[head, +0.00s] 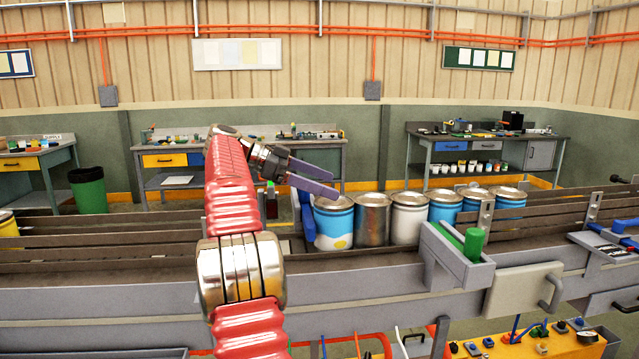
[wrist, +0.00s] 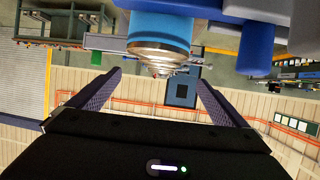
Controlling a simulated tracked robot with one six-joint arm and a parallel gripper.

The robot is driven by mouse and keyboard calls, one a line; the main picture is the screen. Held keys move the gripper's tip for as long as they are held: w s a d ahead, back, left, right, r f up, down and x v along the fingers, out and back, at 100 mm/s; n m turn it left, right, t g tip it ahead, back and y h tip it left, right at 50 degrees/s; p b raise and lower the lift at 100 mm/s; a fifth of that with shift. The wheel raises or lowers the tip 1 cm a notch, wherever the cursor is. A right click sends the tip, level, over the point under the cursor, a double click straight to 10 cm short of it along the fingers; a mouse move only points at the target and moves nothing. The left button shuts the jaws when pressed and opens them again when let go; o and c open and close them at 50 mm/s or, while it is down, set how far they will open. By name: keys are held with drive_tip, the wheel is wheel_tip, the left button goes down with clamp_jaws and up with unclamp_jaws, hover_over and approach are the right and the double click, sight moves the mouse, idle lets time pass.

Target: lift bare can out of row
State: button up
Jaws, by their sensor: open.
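The bare can (head: 373,222) is plain silver metal and stands upright in the row on the conveyor. It is second from the left, between a blue-and-white can (head: 333,224) and a white-labelled can (head: 407,222). My gripper (head: 337,183) is open and empty in the head view, its fingers pointing right at about the height of the leftmost can's rim. In the wrist view my gripper (wrist: 160,74) has its fingers spread wide, with a blue can (wrist: 160,28) and its silver rim beyond them. I cannot identify the bare can in the wrist view.
More blue cans (head: 445,208) continue the row to the right. A grey bracket with a green knob (head: 473,244) stands at the near rail, right of the bare can. Conveyor side rails (head: 130,255) run left and right.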

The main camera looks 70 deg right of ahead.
sight(373, 199)
drive_tip(key=x, duration=1.3)
drive_tip(key=shift+s+f, duration=0.1)
drive_tip(key=shift+s, duration=0.15)
drive_tip(key=c, duration=1.3)
drive_tip(key=shift+r, duration=1.65)
wheel_tip(373, 199, up, 12)
drive_tip(key=shift+f, duration=0.2)
idle(1.4)
drive_tip(key=shift+a, duration=0.1)
